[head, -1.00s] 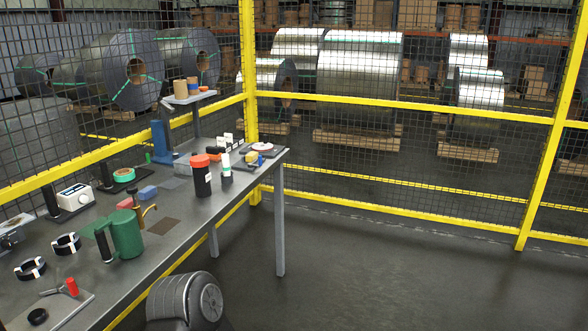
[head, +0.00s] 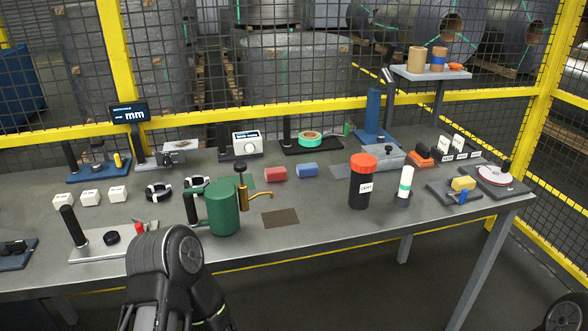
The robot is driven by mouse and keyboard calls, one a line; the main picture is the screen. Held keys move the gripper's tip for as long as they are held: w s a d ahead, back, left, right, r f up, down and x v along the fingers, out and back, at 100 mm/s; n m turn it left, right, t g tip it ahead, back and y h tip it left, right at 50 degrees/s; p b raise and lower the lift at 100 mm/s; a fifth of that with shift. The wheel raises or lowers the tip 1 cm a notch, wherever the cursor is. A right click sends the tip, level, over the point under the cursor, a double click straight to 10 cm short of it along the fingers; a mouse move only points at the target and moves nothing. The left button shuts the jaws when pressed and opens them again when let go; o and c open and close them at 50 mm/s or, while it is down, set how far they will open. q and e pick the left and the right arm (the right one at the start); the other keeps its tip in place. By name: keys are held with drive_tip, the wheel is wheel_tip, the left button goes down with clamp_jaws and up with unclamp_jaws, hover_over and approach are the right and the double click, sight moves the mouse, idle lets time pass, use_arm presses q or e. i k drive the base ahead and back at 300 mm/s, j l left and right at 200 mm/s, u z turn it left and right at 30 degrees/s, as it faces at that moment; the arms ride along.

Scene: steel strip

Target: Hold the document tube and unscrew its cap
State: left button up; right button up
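The document tube (head: 360,190) is a black upright cylinder with a white label that appears to read CERT. It stands on the grey workbench (head: 325,222), right of the middle and near the front edge. Its orange-red cap (head: 363,161) sits on top of it. Part of my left arm shows low at the left, in front of the bench, and a small piece of my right arm shows in the bottom right corner. Neither gripper's fingers are in view, and nothing touches the tube.
A green oil can (head: 223,210) with a brass spout stands left of the tube. A white-and-green bottle (head: 404,186) in a dark holder is close at its right. A brown mat (head: 281,218) lies flat on the bench. Yellow-framed mesh fencing runs behind.

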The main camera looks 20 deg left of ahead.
sight(361, 185)
drive_tip(key=i+l+u, duration=0.2)
drive_tip(key=l+u, duration=0.3)
drive_tip(key=l, duration=0.4)
drive_tip(key=l+u, duration=0.45)
drive_tip(key=l, duration=0.5)
drive_tip(key=i, duration=0.05)
